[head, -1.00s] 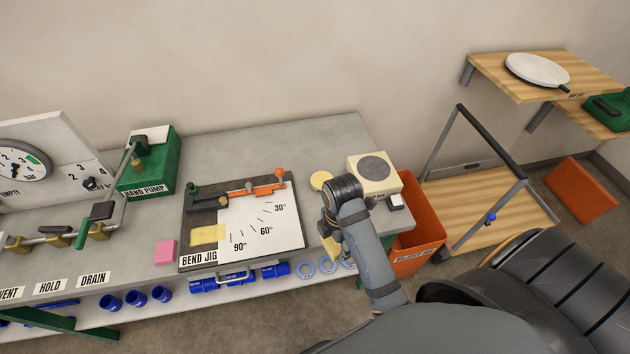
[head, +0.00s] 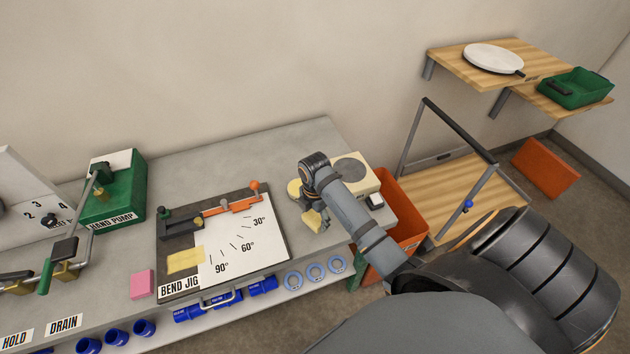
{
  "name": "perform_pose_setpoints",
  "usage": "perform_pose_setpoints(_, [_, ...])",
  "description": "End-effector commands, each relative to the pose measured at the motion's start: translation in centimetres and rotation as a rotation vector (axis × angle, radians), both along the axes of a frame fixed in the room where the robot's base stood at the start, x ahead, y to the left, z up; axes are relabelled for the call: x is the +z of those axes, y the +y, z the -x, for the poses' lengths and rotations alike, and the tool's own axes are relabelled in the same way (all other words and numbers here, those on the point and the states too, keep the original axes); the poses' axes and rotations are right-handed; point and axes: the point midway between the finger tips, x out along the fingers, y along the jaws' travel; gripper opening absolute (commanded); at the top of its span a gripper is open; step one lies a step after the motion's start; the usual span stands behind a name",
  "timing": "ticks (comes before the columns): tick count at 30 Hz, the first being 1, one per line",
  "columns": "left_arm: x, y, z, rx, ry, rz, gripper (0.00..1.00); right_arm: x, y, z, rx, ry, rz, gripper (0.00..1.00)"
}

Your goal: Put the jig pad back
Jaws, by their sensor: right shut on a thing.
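The bend jig (head: 262,240) lies on the grey bench, with a white angle plate marked 30, 60 and 90 degrees and an orange-tipped lever. A flat yellow rectangle (head: 186,260) shows on its left side. My right gripper (head: 317,224) is over the bench, right of the jig, pointing down. It is shut on a small yellow block (head: 312,219), partly hidden by the fingers; I take this to be the jig pad. I cannot tell whether the block touches the bench. A pink block (head: 142,284) lies left of the jig. My left gripper is not in view.
A round yellow piece (head: 294,189) and a cream box with a grey disc (head: 351,173) are close by my right gripper. An orange bin (head: 402,232) stands at the bench's right end. A green hand pump (head: 115,190) stands at left. The bench behind the jig is clear.

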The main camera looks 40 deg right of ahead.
Motion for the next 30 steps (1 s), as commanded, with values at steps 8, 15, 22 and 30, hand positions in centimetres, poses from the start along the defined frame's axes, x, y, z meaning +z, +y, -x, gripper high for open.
perform_pose_setpoints(8, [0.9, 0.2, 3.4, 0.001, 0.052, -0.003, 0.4, -1.6, -0.4, -0.5, -0.002, 0.004, 0.0, 0.35])
perform_pose_setpoints(15, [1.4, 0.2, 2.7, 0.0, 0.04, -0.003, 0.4, -3.9, -0.4, -0.5, 0.001, -0.001, 0.001, 0.35])
perform_pose_setpoints(22, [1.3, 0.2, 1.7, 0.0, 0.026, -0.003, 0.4, -4.1, -0.3, -0.5, 0.001, 0.0, 0.001, 0.35])
perform_pose_setpoints(30, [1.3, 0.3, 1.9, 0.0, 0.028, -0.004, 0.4, -4.1, -0.3, -0.5, 0.001, -0.001, 0.001, 0.87])
